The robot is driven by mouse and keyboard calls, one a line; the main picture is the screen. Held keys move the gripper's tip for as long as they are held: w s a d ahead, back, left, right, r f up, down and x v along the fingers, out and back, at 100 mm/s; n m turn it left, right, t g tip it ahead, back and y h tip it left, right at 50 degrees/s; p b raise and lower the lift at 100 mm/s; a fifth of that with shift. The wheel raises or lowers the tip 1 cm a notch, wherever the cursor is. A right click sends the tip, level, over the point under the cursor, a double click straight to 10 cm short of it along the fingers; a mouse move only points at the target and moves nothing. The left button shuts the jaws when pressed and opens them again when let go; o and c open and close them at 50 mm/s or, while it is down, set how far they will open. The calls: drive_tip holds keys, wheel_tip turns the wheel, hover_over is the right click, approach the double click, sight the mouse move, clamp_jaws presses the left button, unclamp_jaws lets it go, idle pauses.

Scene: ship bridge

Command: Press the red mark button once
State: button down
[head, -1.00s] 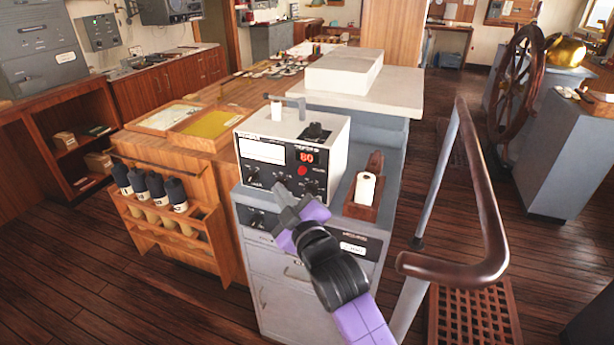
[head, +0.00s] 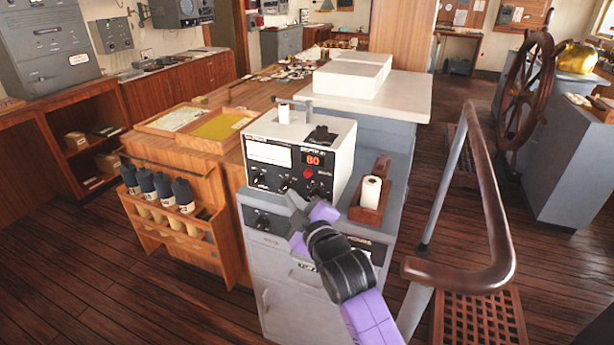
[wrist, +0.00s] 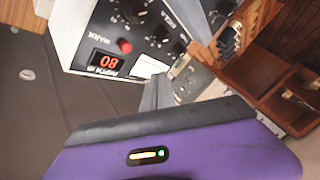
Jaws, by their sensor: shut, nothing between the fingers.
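The red mark button (head: 308,173) is a small round button on the front panel of a white instrument box, below a red display reading 80. In the wrist view the red button (wrist: 125,46) sits beside the word MARK, next to the display (wrist: 106,62). The instrument box (head: 318,133) stands on a grey cabinet. My gripper (head: 290,194) is shut and empty, in front of the lower part of the panel, below and left of the button. In the wrist view the grey fingers (wrist: 158,92) point toward the panel, apart from the button.
A wooden holder (head: 384,172) with a white roll stands right of the box. A curved handrail (head: 490,200) rises to the right. Several knobs line the panel around the button.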

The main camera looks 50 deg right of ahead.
drive_tip(key=shift+w+d+b, duration=0.25)
drive_tip(key=shift+w+d, duration=0.1)
drive_tip(key=shift+d, duration=0.65)
drive_tip(key=shift+w+d+b, duration=0.2)
drive_tip(key=shift+w+d, duration=0.15)
drive_tip(key=shift+d, duration=0.6)
drive_tip(key=shift+w+d+b, duration=0.25)
drive_tip(key=shift+w+d, duration=0.1)
drive_tip(key=shift+d, duration=0.65)
drive_tip(key=shift+w+d, duration=0.15)
drive_tip(key=shift+d, duration=0.25)
drive_tip(key=shift+w+d+b, duration=0.15)
drive_tip(key=shift+d+b, duration=0.25)
drive_tip(key=shift+d, duration=0.05)
idle(0.5)
drive_tip(key=shift+a, duration=0.1)
drive_tip(key=shift+s+a+p, duration=0.3)
drive_tip(key=shift+a+p, duration=0.1)
drive_tip(key=shift+a, duration=0.35)
drive_tip(key=shift+s+a+p, duration=0.25)
drive_tip(key=shift+s+a, duration=0.05)
drive_tip(key=shift+a, duration=0.5)
drive_tip(key=shift+s+a+p, duration=0.25)
drive_tip(key=shift+a+p, duration=0.05)
drive_tip(key=shift+a, duration=0.45)
drive_tip(key=shift+s+a+p, duration=0.25)
drive_tip(key=shift+s+a, duration=0.05)
drive_tip(key=shift+a, duration=0.5)
